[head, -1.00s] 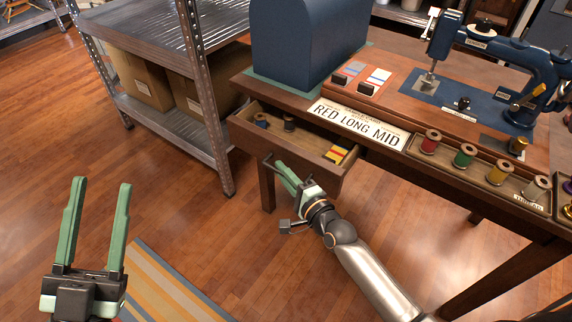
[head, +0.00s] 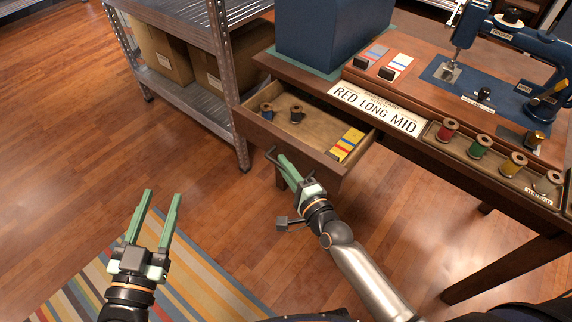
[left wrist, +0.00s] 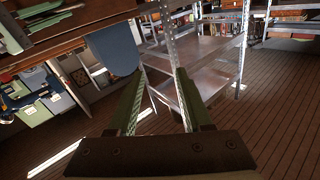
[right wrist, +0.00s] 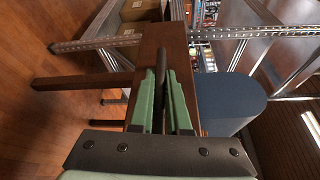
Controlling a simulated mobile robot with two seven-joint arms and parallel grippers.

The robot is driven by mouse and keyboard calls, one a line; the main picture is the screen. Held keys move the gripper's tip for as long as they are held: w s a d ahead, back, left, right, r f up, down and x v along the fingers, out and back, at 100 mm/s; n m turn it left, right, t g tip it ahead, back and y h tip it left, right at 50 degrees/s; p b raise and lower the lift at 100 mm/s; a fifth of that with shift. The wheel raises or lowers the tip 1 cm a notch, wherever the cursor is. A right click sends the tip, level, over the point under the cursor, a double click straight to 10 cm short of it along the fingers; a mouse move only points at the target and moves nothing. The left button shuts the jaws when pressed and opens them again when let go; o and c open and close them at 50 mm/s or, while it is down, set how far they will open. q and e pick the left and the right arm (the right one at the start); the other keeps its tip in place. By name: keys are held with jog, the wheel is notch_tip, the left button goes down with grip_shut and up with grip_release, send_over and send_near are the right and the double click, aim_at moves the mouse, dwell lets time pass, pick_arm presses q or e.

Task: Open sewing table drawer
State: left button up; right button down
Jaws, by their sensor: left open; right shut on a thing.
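The sewing table drawer (head: 250,133) is pulled out at the left end of the brown sewing table (head: 402,140) in the head view. Dark spools (head: 297,114) and a yellow, red and blue packet (head: 346,144) lie in it. My right gripper (head: 281,160) is at the drawer front and shut on its dark handle (head: 272,155). In the right wrist view the right gripper's fingers (right wrist: 161,90) are close together against the brown drawer front. My left gripper (head: 160,197) is open and empty, low at the left, apart from the table; its fingers also show in the left wrist view (left wrist: 158,90).
A metal shelf (head: 205,85) with cardboard boxes (head: 162,55) stands left of the drawer. A blue sewing machine (head: 520,60), a blue domed box (head: 325,35) and thread spools (head: 480,146) are on the table. A striped rug (head: 190,275) lies on otherwise open floor.

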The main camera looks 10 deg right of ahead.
jog(key=c, duration=0.9)
grip_release()
jog(key=shift+s, duration=0.2)
pick_arm(q)
jog(key=s+f+n+g+y+p, duration=0.1)
jog(key=f+g, duration=0.1)
jog(key=f, duration=0.4)
jog(key=s+f+g+p, duration=0.1)
jog(key=s+f+g, duration=0.1)
jog(key=f, duration=0.4)
jog(key=shift+s+a+f+n+g+y, duration=0.15)
jog(key=shift+s+n+g+y, duration=0.1)
jog(key=shift+n+g+y, duration=0.25)
pick_arm(e)
jog(key=v, duration=1.2)
jog(key=shift+s, duration=0.1)
